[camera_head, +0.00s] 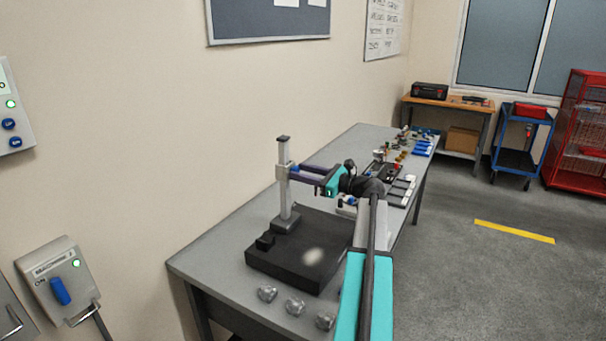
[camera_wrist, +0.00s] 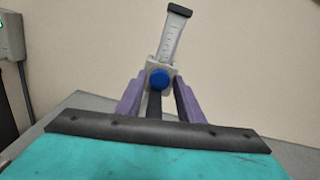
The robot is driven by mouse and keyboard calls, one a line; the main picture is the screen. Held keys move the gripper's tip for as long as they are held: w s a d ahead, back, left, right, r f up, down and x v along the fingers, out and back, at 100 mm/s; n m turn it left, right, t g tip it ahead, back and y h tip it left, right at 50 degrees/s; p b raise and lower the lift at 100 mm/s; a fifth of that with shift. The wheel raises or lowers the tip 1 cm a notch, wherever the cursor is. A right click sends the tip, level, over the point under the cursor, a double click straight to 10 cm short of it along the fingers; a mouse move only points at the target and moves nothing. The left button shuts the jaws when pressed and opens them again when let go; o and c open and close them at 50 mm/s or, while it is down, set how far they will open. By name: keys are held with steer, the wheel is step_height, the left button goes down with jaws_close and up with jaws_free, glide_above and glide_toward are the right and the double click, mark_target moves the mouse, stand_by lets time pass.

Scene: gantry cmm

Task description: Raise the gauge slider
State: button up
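The height gauge has an upright grey column (camera_head: 284,195) on a foot at the back of a black plate. The wrist view shows its marked scale (camera_wrist: 172,40) with a dark cap, leaning right in the picture. The pale gauge slider (camera_wrist: 151,70) with a round blue knob (camera_wrist: 159,79) sits below the visible scale. My gripper (camera_head: 294,172) is level with the upper half of the column. Its two purple fingers (camera_wrist: 160,84) stand apart, their tips at the slider's left and right sides. Contact between fingertips and slider cannot be told.
The black plate (camera_head: 300,262) lies on a long grey table (camera_head: 225,265). Trays and small parts (camera_head: 402,187) fill the far end. Wall boxes (camera_head: 58,280) hang at left.

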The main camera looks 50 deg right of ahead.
steer(key=shift+o, duration=0.6)
steer(key=shift+f, duration=0.1)
steer(key=shift+s+d, duration=0.1)
steer(key=shift+s, duration=0.45)
steer(key=b+v, duration=0.3)
steer(key=v, duration=0.9)
steer(key=shift+s, duration=0.35)
steer(key=shift+d, duration=0.1)
